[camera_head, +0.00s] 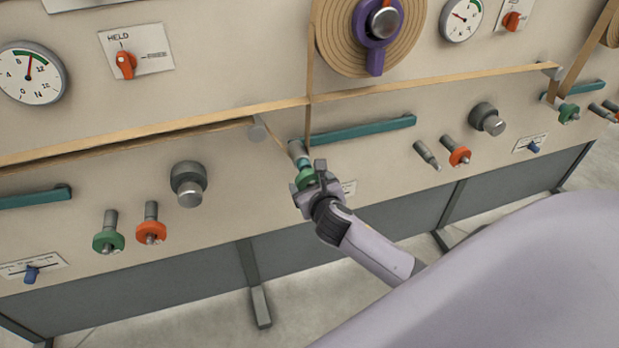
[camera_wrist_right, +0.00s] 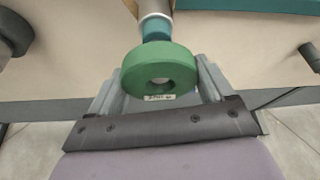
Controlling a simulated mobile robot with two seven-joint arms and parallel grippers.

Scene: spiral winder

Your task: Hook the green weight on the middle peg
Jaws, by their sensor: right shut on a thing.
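A green ring-shaped weight (camera_head: 303,178) is held in my right gripper (camera_head: 309,187), low in front of the middle panel. In the right wrist view the green weight (camera_wrist_right: 160,58) faces the camera with its hole showing, and the right gripper (camera_wrist_right: 158,88) has a finger on each side of it. Directly behind it is a silver peg with a teal part (camera_head: 297,151), also in the wrist view (camera_wrist_right: 156,24), where the tan tape runs down. The weight overlaps this peg's end; whether it is around it or only in front, I cannot tell. My left gripper is out of view.
A bare peg (camera_head: 427,155) and an orange weight (camera_head: 459,156) are to the right. Another green weight (camera_head: 108,242) and orange weight (camera_head: 151,232) hang at left. Knobs (camera_head: 188,184) and teal bars (camera_head: 360,131) stick out of the panel. Tan tape (camera_head: 200,123) crosses above the gripper.

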